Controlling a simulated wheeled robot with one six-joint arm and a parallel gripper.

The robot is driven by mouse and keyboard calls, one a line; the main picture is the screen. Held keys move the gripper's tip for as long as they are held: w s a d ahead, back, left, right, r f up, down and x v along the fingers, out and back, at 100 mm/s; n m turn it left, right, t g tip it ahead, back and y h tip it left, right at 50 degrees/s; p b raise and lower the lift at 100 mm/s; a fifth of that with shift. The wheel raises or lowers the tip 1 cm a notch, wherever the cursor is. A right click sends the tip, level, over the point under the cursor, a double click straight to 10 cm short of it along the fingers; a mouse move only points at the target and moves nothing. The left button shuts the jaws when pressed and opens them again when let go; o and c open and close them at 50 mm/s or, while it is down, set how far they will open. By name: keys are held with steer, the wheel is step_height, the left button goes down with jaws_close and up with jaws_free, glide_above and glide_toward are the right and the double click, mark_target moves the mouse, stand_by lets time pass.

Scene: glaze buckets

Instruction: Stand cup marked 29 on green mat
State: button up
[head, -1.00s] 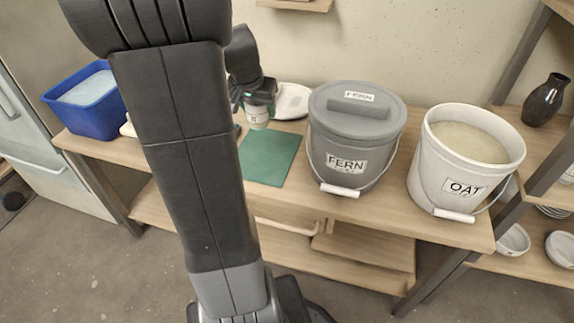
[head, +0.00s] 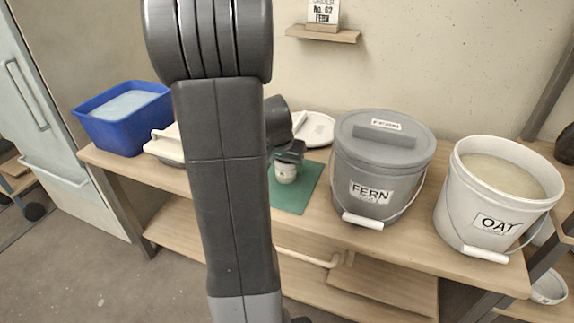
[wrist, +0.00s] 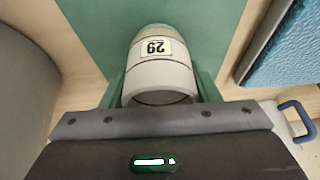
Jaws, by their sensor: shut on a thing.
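The pale cup (head: 285,173) has a small label; in the wrist view the cup (wrist: 160,75) shows a tag reading 29, upside down in the picture. My gripper (head: 289,155) is shut on the cup, with a green finger on each side of it. The cup is upright in the head view, over the left part of the green mat (head: 305,195). The mat (wrist: 95,25) also lies behind the cup in the wrist view. I cannot tell whether the cup's base touches the mat.
The lidded grey FERN bucket (head: 378,165) stands close right of the mat, and the open OAT bucket (head: 490,205) further right. A cream lidded item (head: 163,147) and a blue tub (head: 122,125) are at the left.

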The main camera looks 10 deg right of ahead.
steer(key=shift+f, duration=0.15)
steer(key=o, duration=1.1)
steer(key=p+v, duration=0.3)
steer(key=v, duration=0.9)
